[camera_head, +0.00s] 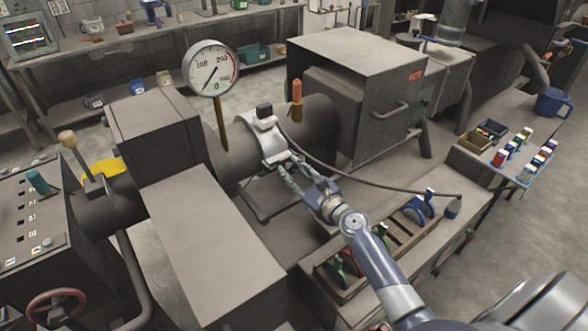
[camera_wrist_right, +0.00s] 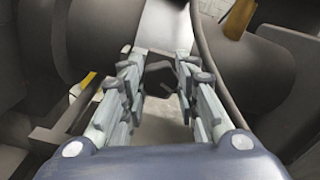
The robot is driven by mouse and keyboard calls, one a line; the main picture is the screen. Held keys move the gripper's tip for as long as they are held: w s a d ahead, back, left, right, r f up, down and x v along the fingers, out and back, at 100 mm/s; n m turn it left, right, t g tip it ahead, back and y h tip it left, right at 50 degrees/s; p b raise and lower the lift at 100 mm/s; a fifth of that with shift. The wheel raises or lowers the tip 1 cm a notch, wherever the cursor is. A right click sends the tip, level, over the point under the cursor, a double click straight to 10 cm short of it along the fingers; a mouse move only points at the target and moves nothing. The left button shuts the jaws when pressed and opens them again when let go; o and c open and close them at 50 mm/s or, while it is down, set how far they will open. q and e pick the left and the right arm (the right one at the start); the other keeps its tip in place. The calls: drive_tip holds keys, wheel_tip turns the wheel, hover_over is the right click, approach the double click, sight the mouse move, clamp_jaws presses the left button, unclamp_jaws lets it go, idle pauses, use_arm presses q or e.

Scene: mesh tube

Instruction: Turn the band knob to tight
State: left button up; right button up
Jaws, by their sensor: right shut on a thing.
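A light band (camera_head: 265,148) wraps the thick dark horizontal tube (camera_head: 235,150) in the head view, with a black block on its top. The dark band knob (camera_wrist_right: 161,75) shows between the fingertips in the right wrist view. My right gripper (camera_head: 287,168) reaches the front side of the band, and its fingers are shut on the knob; it fills the lower part of the right wrist view (camera_wrist_right: 160,88). In the head view the fingers hide the knob, and I cannot read its setting. My left gripper is not in view.
A round dial gauge (camera_head: 211,68) stands on a stem behind the tube. An orange-handled part (camera_head: 297,92) rises right of the band. A dark hose (camera_head: 370,187) runs behind my right gripper. A large grey box (camera_head: 355,80) marked HOT stands at the back. A tool tray (camera_head: 385,235) lies below my right arm.

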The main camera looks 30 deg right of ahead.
drive_tip(key=m+p, duration=0.3)
drive_tip(key=m, duration=0.3)
drive_tip(key=shift+m, duration=0.3)
drive_tip(key=m, duration=0.2)
drive_tip(key=shift+d+m, duration=0.1)
drive_tip(key=shift+m, duration=0.2)
drive_tip(key=m, duration=0.2)
drive_tip(key=shift+f+m, duration=0.1)
drive_tip(key=shift+m, duration=0.3)
drive_tip(key=m, duration=0.4)
drive_tip(key=shift+d+m, duration=0.1)
drive_tip(key=shift+m, duration=0.2)
drive_tip(key=m, duration=0.4)
drive_tip(key=shift+f, duration=0.1)
drive_tip(key=m, duration=0.4)
drive_tip(key=shift+f+m, duration=0.1)
drive_tip(key=shift+m, duration=2.3)
